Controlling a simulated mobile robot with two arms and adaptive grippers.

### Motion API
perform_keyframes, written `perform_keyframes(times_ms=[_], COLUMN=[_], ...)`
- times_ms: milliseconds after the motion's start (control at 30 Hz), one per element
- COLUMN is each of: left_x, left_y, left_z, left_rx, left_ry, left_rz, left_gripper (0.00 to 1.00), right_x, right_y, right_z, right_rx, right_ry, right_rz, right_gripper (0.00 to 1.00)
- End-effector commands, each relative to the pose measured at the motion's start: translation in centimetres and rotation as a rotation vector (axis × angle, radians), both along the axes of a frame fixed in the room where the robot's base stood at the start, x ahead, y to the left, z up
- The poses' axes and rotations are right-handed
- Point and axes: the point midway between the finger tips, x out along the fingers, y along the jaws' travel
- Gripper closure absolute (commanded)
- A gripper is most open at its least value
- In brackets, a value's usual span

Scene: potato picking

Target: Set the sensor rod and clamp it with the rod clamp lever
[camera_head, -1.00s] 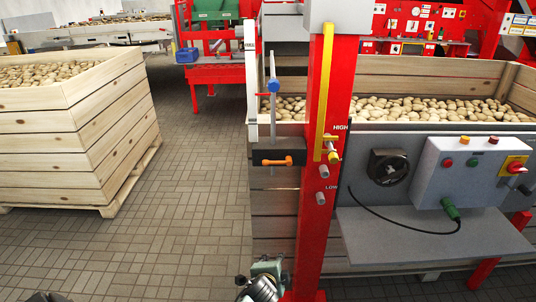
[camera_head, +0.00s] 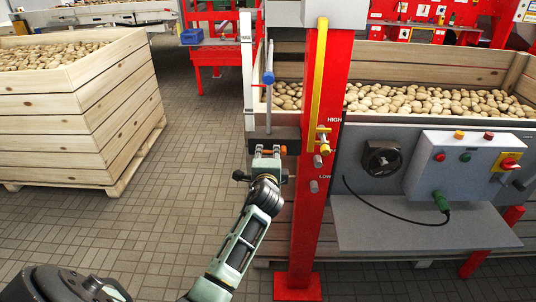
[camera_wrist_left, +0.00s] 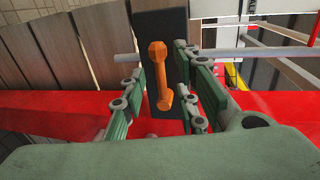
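The sensor rod (camera_head: 268,108) is a thin grey upright rod with a blue collar (camera_head: 268,77), standing beside a white scale strip (camera_head: 247,70). Its lower end meets a black clamp block (camera_head: 258,133). The orange rod clamp lever (camera_head: 284,150) lies across the block, mostly hidden behind my left gripper (camera_head: 266,154) in the head view. In the left wrist view the lever (camera_wrist_left: 158,75) shows fully between the fingers of my left gripper (camera_wrist_left: 168,95), which are open and apart from it on both sides. My right gripper is not in view.
A red post (camera_head: 308,200) with a yellow lever (camera_head: 318,75) and HIGH and LOW marks stands just right of the clamp. A grey control box (camera_head: 460,170) and a shelf (camera_head: 420,225) are further right. A wooden potato crate (camera_head: 90,120) stands left; the floor between is clear.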

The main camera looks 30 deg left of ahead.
Motion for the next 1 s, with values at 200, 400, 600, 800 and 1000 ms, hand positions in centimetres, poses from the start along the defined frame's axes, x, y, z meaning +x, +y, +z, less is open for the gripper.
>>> perform_keyframes(times_ms=[200,400,600,800,1000], left_x=[1.0,1.1,1.1,1.1,1.1], left_y=[0.6,0.7,0.7,0.6,0.6], left_z=[-0.2,-0.3,-0.3,-0.3,-0.3], left_rx=[0.0,0.0,0.0,-0.001,-0.001], left_ry=[0.0,0.0,0.0,0.001,0.001], left_rz=[-0.001,-0.001,-0.001,-0.001,-0.002], left_gripper=[0.72,0.72,0.83,1.0,1.0], right_x=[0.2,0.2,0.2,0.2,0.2], right_y=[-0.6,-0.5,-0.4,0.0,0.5], right_z=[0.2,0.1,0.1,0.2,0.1], right_rx=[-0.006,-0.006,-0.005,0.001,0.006], right_ry=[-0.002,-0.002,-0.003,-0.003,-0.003], right_rz=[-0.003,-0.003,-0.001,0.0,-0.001], right_gripper=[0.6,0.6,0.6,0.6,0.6])
